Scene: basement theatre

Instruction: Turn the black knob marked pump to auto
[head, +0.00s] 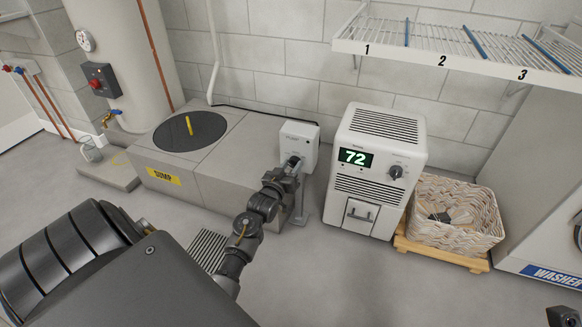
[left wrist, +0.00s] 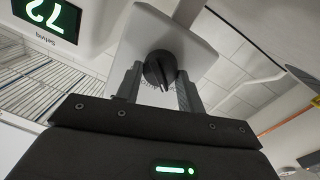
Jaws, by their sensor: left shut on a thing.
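The light grey pump control box (head: 300,142) stands on a post beside the sump. Its black knob (left wrist: 160,70) shows in the left wrist view on the front plate (left wrist: 190,48), with lettering partly hidden beside it. The knob's pale pointer line runs toward the bottom of that picture; I cannot read which mark it meets. My left gripper (head: 291,164) is at the front of the box, and its two fingers (left wrist: 160,88) are shut on the knob, one on each side. In the head view the gripper hides most of the knob. My right gripper is not clearly seen.
The sump block (head: 215,185) with a dark round lid is left of the box. A white dehumidifier (head: 381,130) reading 72 stands close on the right. A wicker basket (head: 482,215) sits beyond it, under a wire shelf (head: 450,60). The floor in front is mostly clear.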

